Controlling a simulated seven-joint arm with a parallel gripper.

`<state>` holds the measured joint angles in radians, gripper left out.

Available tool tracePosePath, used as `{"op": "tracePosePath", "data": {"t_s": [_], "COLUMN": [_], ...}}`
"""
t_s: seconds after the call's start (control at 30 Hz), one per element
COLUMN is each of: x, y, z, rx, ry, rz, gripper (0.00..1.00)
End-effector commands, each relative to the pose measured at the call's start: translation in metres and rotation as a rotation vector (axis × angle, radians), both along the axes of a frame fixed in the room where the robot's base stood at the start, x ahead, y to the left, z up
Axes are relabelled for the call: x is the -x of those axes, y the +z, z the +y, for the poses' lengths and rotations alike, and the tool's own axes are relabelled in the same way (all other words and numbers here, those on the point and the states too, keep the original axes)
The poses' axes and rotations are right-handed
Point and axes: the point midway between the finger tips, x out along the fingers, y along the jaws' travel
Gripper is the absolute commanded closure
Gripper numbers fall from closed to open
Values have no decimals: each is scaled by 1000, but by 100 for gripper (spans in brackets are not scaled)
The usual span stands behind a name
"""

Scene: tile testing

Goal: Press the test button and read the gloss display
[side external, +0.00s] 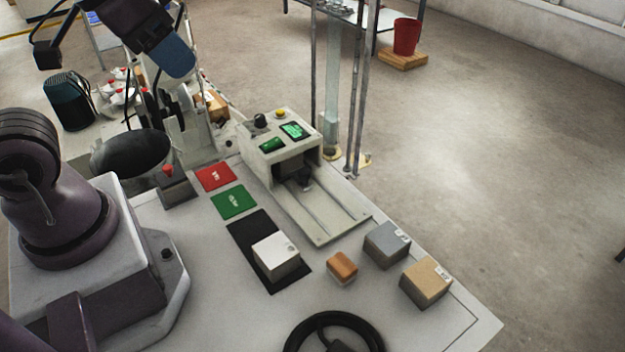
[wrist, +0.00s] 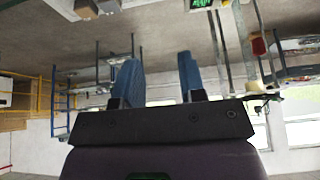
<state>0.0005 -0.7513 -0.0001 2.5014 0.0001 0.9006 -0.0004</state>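The gloss tester (side external: 252,151) is a pale box with a sliding track at its front. Its top carries a lit green display (side external: 295,130), a yellow button (side external: 280,113) and a black knob (side external: 260,121); a second green screen (side external: 272,144) is beside them. The readings are too small to read. A separate red button (side external: 168,170) tops a small grey box; I cannot tell which is the test button. My gripper shows blue fingers high at the upper left in the side view (side external: 176,56), apart from the tester. In the wrist view its fingers (wrist: 160,78) are spread and empty.
A white block (side external: 275,257) sits on a black mat (side external: 245,229). Red (side external: 215,177) and green (side external: 233,202) cards lie behind it. Orange (side external: 342,267), grey (side external: 386,245) and tan (side external: 426,282) blocks stand at right.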

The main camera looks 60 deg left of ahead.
Motion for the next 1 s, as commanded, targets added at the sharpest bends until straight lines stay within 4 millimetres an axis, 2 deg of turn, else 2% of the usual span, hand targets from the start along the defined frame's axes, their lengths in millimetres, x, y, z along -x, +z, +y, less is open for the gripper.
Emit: {"op": "tracePosePath", "data": {"t_s": [0.03,0.13,0.17,1.0], "x": [0,0,0,0], "y": [0,0,0,0], "z": [0,0,0,0], "rx": [0,0,0,0], "ry": [0,0,0,0], "rz": [0,0,0,-1], "gripper": [74,97,100,100]}}
